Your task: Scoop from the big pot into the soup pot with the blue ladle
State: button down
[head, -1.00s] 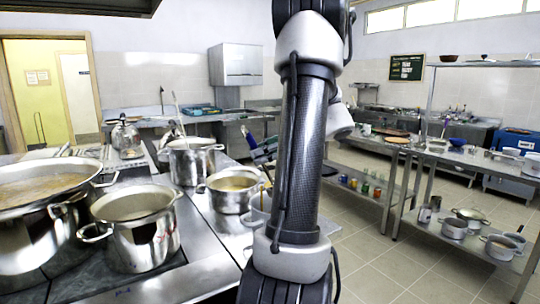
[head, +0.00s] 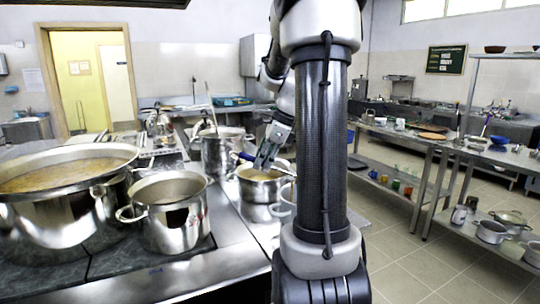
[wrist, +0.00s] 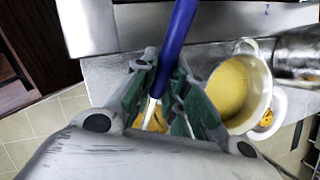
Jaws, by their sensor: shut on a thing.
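The big steel pot (head: 50,215), full of brownish soup, stands at the left in the head view. A smaller steel pot (head: 256,192) holding yellow soup stands on the counter below my gripper (head: 266,152); a pot of yellow soup (wrist: 262,76) also shows right of the fingers in the wrist view. My gripper (wrist: 160,100) is shut on the blue ladle, whose blue handle (wrist: 175,45) rises between the green-padded fingers. The blue handle (head: 243,156) also shows left of the gripper in the head view. The ladle's bowl is hidden.
An open steel pot (head: 165,228) stands between the big pot and the counter edge. A taller pot (head: 218,152) with a utensil in it and a kettle (head: 158,126) stand behind. A shelf table (head: 500,158) is across the aisle at right.

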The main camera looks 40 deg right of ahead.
jog(key=w+a+f+g+h, duration=0.2)
jog(key=f+g+h, duration=0.4)
jog(key=f, duration=0.4)
jog(key=shift+w+a+g, duration=0.35)
jog(key=shift+w+g, duration=0.25)
dwell(2.1)
